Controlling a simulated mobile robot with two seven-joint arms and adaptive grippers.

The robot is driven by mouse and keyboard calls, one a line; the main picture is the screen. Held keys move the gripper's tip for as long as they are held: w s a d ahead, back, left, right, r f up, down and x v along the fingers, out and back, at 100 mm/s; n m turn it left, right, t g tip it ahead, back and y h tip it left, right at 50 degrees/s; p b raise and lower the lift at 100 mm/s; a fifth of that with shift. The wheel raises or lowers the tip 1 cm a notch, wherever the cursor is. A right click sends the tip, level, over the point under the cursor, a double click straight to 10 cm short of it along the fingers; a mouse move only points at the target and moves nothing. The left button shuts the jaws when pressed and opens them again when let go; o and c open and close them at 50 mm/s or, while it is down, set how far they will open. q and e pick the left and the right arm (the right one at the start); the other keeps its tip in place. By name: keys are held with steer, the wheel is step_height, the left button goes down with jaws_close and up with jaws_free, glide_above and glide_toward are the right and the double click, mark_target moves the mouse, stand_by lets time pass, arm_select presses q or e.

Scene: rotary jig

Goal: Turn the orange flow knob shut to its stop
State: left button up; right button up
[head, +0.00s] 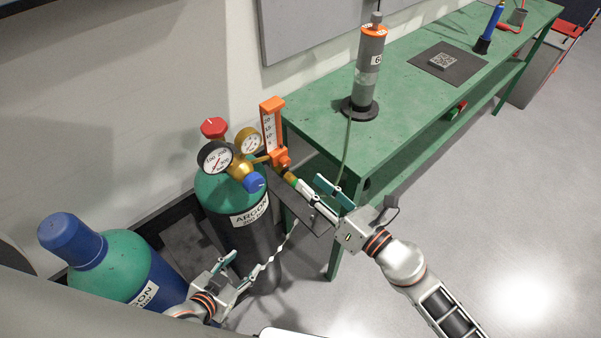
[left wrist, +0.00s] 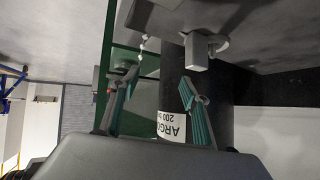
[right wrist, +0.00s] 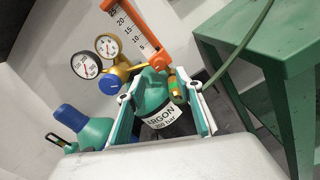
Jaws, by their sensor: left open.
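The orange flow knob (head: 281,159) appears as the orange piece at the foot of the flowmeter, beside the brass regulator. It also shows in the right wrist view (right wrist: 161,62), above the space between my right fingers. My right gripper (head: 306,182) is open, just right of and below the knob in the head view. A brass-and-green hose fitting (right wrist: 176,90) lies near its right finger; contact cannot be told. My left gripper (head: 243,266) is open and empty, low in front of the black argon cylinder (head: 261,235). That cylinder shows between its fingers in the left wrist view.
A second, blue-capped cylinder (head: 72,240) stands at left. A green bench (head: 420,95) is at right, holding a grey column (head: 368,70). A hose hangs between bench and fitting.

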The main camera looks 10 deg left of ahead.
steer(key=shift+v, duration=1.55)
